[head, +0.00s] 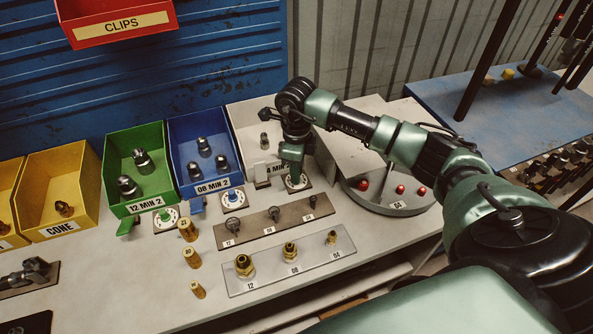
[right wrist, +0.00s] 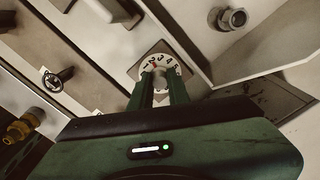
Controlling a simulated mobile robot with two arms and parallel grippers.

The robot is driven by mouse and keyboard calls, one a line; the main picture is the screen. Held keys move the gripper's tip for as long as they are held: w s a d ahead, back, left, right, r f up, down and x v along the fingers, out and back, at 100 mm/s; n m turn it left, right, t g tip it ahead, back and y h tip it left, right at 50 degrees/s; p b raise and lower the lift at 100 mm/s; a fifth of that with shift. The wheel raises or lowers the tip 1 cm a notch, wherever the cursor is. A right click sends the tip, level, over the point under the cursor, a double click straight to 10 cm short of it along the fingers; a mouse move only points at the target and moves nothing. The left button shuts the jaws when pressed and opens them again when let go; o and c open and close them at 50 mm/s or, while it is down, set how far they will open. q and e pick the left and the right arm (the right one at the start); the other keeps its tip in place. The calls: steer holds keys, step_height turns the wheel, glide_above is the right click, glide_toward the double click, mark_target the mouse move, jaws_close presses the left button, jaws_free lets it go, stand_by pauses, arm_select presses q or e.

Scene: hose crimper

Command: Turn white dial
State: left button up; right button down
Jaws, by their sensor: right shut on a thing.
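The white dial (head: 297,182) sits on a small plate on the workbench, in front of the white bin (head: 246,118) labelled "4 MIN 2", whose label is partly hidden. In the right wrist view the dial's numbered face (right wrist: 160,68) shows between and beyond my fingers. My right gripper (head: 294,172) reaches down over the dial from above. Its two green fingers, also in the right wrist view (right wrist: 162,88), are shut on the dial's knob, which they partly hide. My left gripper is in neither view.
Green (head: 142,200) and blue (head: 203,186) bins stand left, each with a dial before it. A plate with brass fittings (head: 288,265) and a dark plate with small knobs (head: 266,225) lie in front. A round grey tray (head: 398,208) with red-topped pieces is right of the dial.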

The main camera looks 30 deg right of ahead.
steer(key=c, duration=1.3)
jaws_free()
steer(key=shift+c, duration=0.2)
steer(key=shift+r, duration=0.15)
step_height(320, 180, up, 8)
steer(key=shift+f+b, duration=0.2)
steer(key=shift+b, duration=0.85)
